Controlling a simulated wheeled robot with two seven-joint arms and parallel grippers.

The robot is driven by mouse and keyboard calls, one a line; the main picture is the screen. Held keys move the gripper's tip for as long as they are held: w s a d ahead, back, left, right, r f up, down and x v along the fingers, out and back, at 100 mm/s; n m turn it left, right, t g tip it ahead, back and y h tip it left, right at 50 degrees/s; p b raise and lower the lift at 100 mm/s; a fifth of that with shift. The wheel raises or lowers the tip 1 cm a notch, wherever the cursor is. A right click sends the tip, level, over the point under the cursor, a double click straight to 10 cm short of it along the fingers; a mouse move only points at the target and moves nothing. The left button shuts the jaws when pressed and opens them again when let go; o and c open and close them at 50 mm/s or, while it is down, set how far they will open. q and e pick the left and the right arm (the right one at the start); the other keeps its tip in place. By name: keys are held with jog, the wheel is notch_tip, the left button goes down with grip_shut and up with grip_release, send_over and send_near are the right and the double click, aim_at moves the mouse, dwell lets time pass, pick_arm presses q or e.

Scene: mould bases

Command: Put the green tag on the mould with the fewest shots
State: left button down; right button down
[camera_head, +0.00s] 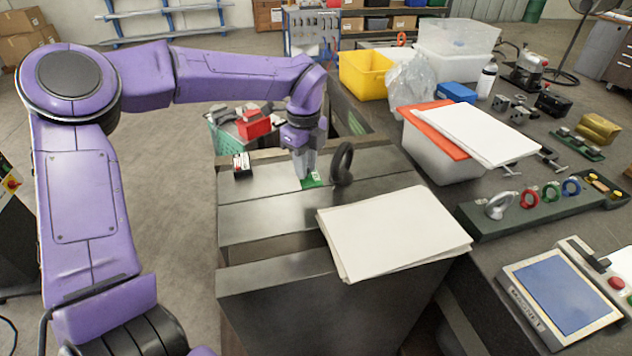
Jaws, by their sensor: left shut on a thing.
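The green tag (315,181) is at the fingertips of my left gripper (305,174), which is shut on it. The tag is low at the top face of a grey steel mould (265,212); I cannot tell whether it touches the steel. A small counter with a red and white face (241,164) sits on the left of this block, its digits too small to read. A dark lifting ring (342,163) stands just right of the gripper. A nearer steel block (290,300) is partly covered by paper sheets (393,230). My right gripper is not in view.
On the right bench are a white bin under an orange folder and papers (440,150), a rail of coloured rings (540,203) and a tablet-like panel (562,293). A yellow bin (364,74) stands behind. A green crate (232,135) with red items is beyond the block.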

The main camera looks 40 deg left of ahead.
aim_at(313, 182)
pick_arm(q)
jog(key=shift+w+d+f, duration=0.35)
jog(key=shift+d+f, duration=0.2)
jog(key=shift+f, duration=0.2)
jog(key=shift+d+f, duration=0.2)
jog(key=shift+f, duration=0.1)
jog(key=shift+s+d+f+p, duration=0.5)
jog(key=shift+s+f+p, duration=0.1)
jog(key=shift+f, duration=0.15)
notch_tip(313, 182, down, 2)
jog(key=shift+w+f, duration=0.35)
jog(key=shift+w, duration=0.05)
jog(key=shift+s+f, duration=0.15)
jog(key=shift+s, duration=0.05)
jog(key=c, duration=1.2)
grip_release()
jog(key=shift+o, duration=1)
jog(key=shift+w, duration=0.1)
